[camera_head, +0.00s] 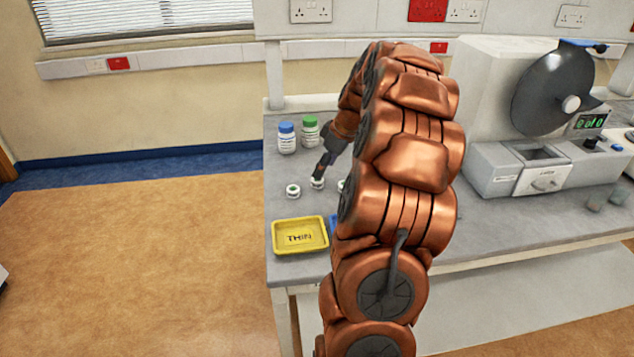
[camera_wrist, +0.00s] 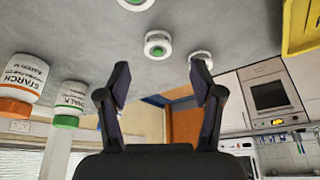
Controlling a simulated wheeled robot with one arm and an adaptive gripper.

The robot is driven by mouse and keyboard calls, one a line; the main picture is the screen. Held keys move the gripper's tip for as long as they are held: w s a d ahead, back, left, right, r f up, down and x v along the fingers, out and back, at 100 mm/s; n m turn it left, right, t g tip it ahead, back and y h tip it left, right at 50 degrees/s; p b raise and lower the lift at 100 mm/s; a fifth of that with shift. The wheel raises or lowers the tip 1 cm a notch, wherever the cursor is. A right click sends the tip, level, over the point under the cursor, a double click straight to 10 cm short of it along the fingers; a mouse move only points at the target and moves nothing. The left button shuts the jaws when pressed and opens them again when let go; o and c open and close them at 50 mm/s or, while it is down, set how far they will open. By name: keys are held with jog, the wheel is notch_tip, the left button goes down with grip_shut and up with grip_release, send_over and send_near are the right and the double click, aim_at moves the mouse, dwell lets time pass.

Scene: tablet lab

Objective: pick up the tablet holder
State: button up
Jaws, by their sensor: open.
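Several small white tablet holders with green centres are on the grey bench. In the head view one stands at the left (camera_head: 293,191), one under my gripper (camera_head: 319,172), a middle holder (camera_head: 317,184), and a third (camera_head: 341,185) is partly hidden by my arm. In the wrist view, which is upside down, my gripper (camera_wrist: 162,72) is open with nothing between its fingers. One holder (camera_wrist: 157,45) shows just beyond the gap between the fingertips. Another (camera_wrist: 201,57) is close by the right fingertip, and one (camera_wrist: 135,3) is cut by the top edge.
A yellow tray (camera_head: 300,249) marked THIN is at the bench's front left, beside a mostly hidden blue tray (camera_head: 333,224). A blue-capped bottle (camera_head: 287,138) and a green-capped bottle (camera_head: 310,132) stand behind. An orange-capped STARCH bottle (camera_wrist: 22,80) shows in the wrist view. A machine (camera_head: 540,165) is right.

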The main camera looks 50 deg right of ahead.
aim_at(320, 181)
jog(key=shift+p+x, duration=0.9)
jog(key=shift+x, duration=1.65)
jog(key=shift+s+d, duration=0.1)
jog(key=shift+d, duration=0.05)
jog(key=c, duration=1)
jog(key=shift+r, duration=0.1)
jog(key=shift+c, duration=0.2)
